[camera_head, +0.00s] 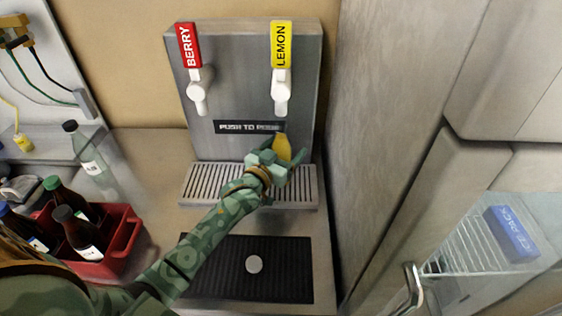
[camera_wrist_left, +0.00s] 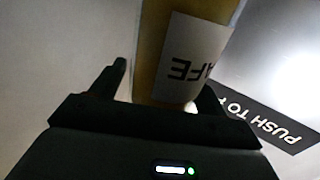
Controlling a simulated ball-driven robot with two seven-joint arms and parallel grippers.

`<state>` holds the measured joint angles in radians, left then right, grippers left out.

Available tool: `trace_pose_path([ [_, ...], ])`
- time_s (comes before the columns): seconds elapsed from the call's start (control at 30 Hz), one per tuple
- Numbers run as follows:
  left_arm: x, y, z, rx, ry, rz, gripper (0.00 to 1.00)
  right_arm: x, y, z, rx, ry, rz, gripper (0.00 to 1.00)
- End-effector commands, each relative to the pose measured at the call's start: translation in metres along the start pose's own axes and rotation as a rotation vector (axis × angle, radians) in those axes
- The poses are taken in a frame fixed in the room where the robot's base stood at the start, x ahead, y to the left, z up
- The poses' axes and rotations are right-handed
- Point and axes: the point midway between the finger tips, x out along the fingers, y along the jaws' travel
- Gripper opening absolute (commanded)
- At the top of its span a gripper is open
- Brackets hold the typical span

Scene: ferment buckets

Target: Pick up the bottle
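A yellow bottle (camera_head: 282,147) is at the dispenser, below the lemon tap and above the drip grille. My left gripper (camera_head: 285,165) is right at it, and the hand hides the bottle's lower part. In the left wrist view the bottle (camera_wrist_left: 150,60) carries a white label with the letters "AFE" upside down. It sits between the two dark fingers of my left gripper (camera_wrist_left: 165,85). The fingers are spread, with a narrow gap at the left finger; contact at the right finger is unclear. My right gripper is not in view.
The dispenser (camera_head: 240,100) has a berry tap (camera_head: 188,60) and a lemon tap (camera_head: 281,60) above the drip grille (camera_head: 205,186). A red crate (camera_head: 120,240) with dark bottles and a clear bottle (camera_head: 90,155) stand left. A grey fridge (camera_head: 400,110) closes off the right.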

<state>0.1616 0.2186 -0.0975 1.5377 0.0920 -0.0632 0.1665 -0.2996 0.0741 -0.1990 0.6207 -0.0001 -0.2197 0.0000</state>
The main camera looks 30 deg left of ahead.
Motion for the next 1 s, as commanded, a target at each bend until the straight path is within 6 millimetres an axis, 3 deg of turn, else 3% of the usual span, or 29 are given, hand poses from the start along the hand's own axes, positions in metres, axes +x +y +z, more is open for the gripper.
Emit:
trace_pose_path([
  [0.03,0.0,0.0,0.0,0.0,0.0,0.0,0.59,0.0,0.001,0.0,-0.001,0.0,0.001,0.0],
  [0.2,0.0,0.0,0.0,0.0,0.0,0.0,0.12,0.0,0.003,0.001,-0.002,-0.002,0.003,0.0],
  [0.27,0.0,0.0,-0.002,0.0,0.004,0.0,0.06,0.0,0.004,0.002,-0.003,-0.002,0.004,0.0],
  [0.5,0.0,0.0,-0.004,0.0,0.004,0.0,0.06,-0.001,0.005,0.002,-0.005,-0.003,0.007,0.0],
  [0.67,0.0,0.0,-0.019,0.0,0.007,0.0,0.06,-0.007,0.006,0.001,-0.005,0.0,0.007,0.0],
  [0.87,-0.037,0.0,-0.018,-0.001,0.001,0.0,0.06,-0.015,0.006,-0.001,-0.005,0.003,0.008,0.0],
  [1.0,-0.076,0.0,-0.017,-0.001,0.0,0.0,0.06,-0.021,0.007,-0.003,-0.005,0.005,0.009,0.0],
])
